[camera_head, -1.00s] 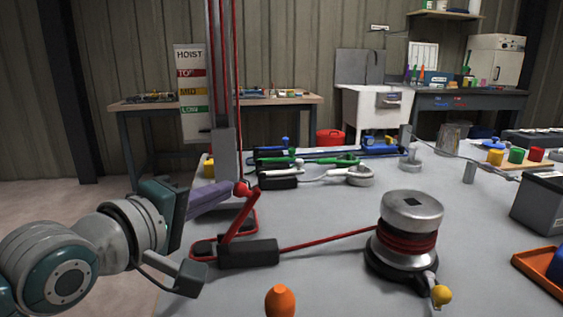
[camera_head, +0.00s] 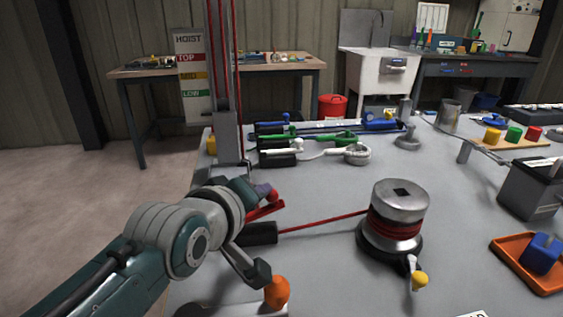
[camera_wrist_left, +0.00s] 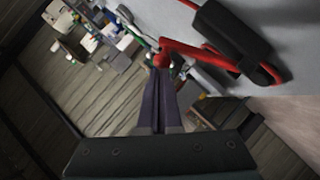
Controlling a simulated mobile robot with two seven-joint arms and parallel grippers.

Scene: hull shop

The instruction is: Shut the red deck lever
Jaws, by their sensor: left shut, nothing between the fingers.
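The red deck lever (camera_head: 266,210) is on the black clutch block (camera_head: 260,233), from which a red rope runs to the winch drum. Its red knob (camera_head: 273,195) is at my left gripper's tips, and my wrist hides part of the arm. My left gripper (camera_head: 262,190) is shut and empty. In the left wrist view the shut fingers (camera_wrist_left: 161,75) point at the knob (camera_wrist_left: 162,60), touching or nearly touching it. There the red lever arm (camera_wrist_left: 205,53) slants from the knob to the black block (camera_wrist_left: 235,30). My right gripper is not in view.
A silver winch (camera_head: 395,220) with a yellow-knobbed handle stands to the right. An orange knob (camera_head: 277,291) is close below my wrist. Green and white levers (camera_head: 310,145) lie behind, near the mast (camera_head: 228,140). The grey deck between is clear.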

